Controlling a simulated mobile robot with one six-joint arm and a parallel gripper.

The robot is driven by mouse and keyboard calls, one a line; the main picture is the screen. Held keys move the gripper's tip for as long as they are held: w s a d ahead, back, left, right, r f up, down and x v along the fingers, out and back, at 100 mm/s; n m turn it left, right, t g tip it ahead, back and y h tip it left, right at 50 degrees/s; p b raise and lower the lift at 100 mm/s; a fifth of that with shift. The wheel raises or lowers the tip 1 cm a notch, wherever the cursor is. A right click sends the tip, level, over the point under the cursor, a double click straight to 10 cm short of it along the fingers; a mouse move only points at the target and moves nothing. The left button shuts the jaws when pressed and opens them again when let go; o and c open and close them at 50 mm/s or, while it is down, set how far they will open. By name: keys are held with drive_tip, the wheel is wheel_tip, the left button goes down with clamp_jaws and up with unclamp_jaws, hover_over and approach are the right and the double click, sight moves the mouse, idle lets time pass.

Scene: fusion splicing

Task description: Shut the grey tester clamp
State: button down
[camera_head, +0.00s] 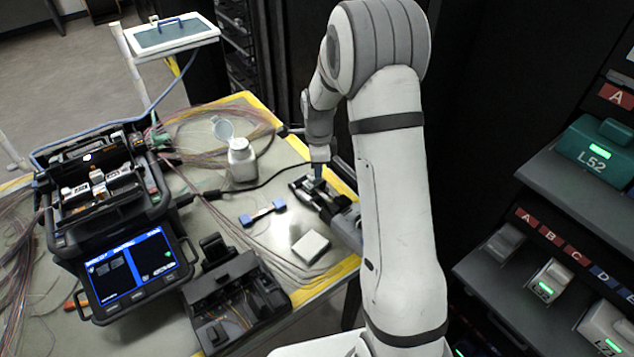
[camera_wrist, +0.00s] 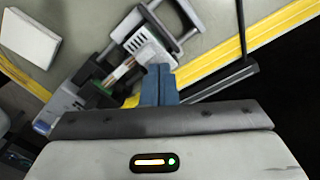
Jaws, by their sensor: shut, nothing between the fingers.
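The grey tester (camera_head: 345,222) sits at the right edge of the bench, partly hidden by my arm. Its grey clamp (camera_wrist: 150,45) shows in the wrist view as a ribbed block with a U-shaped grey frame (camera_wrist: 193,22) beyond it. The ribbed part is uncovered, and the frame seems to stand away from it. My gripper (camera_head: 318,172) points down over the tester. Its blue fingers (camera_wrist: 158,85) are shut and empty, close to the clamp's near side. I cannot tell whether they touch it.
A white box (camera_head: 310,246), a blue-ended tool (camera_head: 262,213) and an open-lidded bottle (camera_head: 241,160) stand nearby. The splicer (camera_head: 105,190) and a black tray (camera_head: 238,305) are at left. Dark shelving (camera_head: 560,180) rises at right.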

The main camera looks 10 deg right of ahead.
wheel_tip(320, 180, up, 7)
drive_tip(key=d+p, duration=0.1)
drive_tip(key=p, duration=0.3)
drive_tip(key=shift+w, duration=0.3)
drive_tip(key=shift+r, duration=0.1)
drive_tip(key=s+r+n+t, duration=0.1)
drive_tip(key=s+r+n, duration=0.7)
drive_tip(key=s+r, duration=0.35)
drive_tip(key=s+r+n+t, duration=0.1)
drive_tip(key=s+r+n, duration=0.1)
drive_tip(key=s+n, duration=0.3)
drive_tip(key=s+a+r+n+t, duration=0.1)
drive_tip(key=s+n, duration=0.5)
drive_tip(key=s, duration=0.6)
drive_tip(key=shift+s+a+r+n, duration=0.15)
drive_tip(key=shift+s+r+n, duration=0.15)
drive_tip(key=shift+r, duration=0.6)
drive_tip(key=c, duration=2.2)
unclamp_jaws()
drive_tip(key=shift+w, duration=0.1)
